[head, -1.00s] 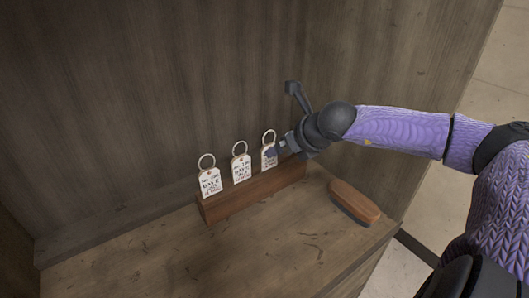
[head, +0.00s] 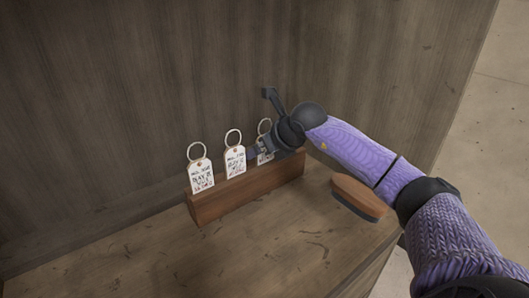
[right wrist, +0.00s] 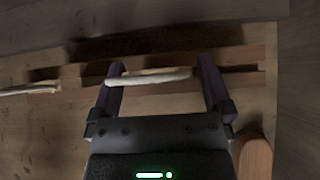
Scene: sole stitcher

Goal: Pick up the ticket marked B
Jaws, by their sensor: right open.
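Three white tickets with metal rings stand upright in a row in a wooden block (head: 245,194) in the head view: the left ticket (head: 200,176), the middle ticket (head: 235,162) and the right ticket (head: 262,157). Their print is too small to tell which is marked B. My right gripper (head: 258,150) is at the right ticket and partly hides it. In the right wrist view my right gripper (right wrist: 160,68) is open, with the top edge of one ticket (right wrist: 150,77) between its fingers. Another ticket (right wrist: 28,90) shows at the left there. My left gripper is not in view.
A wooden brush (head: 358,196) lies on the shelf (head: 265,250) to the right of the block, below my right forearm; it also shows in the right wrist view (right wrist: 253,158). A wooden back wall (head: 150,80) rises close behind the tickets. The shelf front is clear.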

